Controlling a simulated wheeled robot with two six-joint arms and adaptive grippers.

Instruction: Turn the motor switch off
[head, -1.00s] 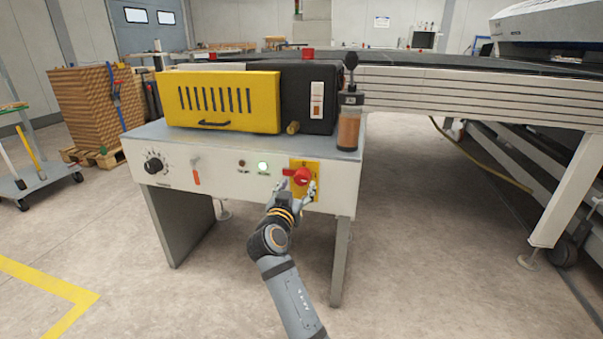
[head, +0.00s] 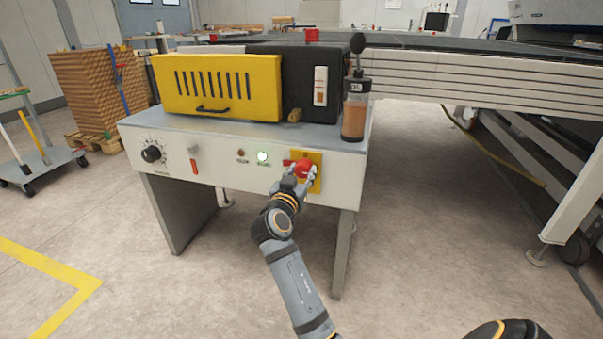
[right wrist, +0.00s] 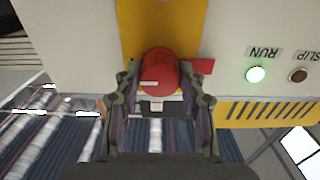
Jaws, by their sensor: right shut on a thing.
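The motor switch is a round red knob (head: 304,168) on a yellow plate (head: 317,184) on the front of the white control cabinet. A red tab points left from it in the head view, and points right in the right wrist view. The knob also shows in the right wrist view (right wrist: 159,75). My right gripper (head: 301,176) is shut on the knob, one finger on each side. The green RUN light (right wrist: 256,74) is lit; the SLIP light (right wrist: 299,75) is dark. My left gripper is not in view.
A black dial (head: 151,154) and a small orange-red lever (head: 194,164) sit farther left on the panel. A yellow-fronted machine box (head: 215,88) and a bottle (head: 354,117) stand on top of the cabinet. The floor in front is clear.

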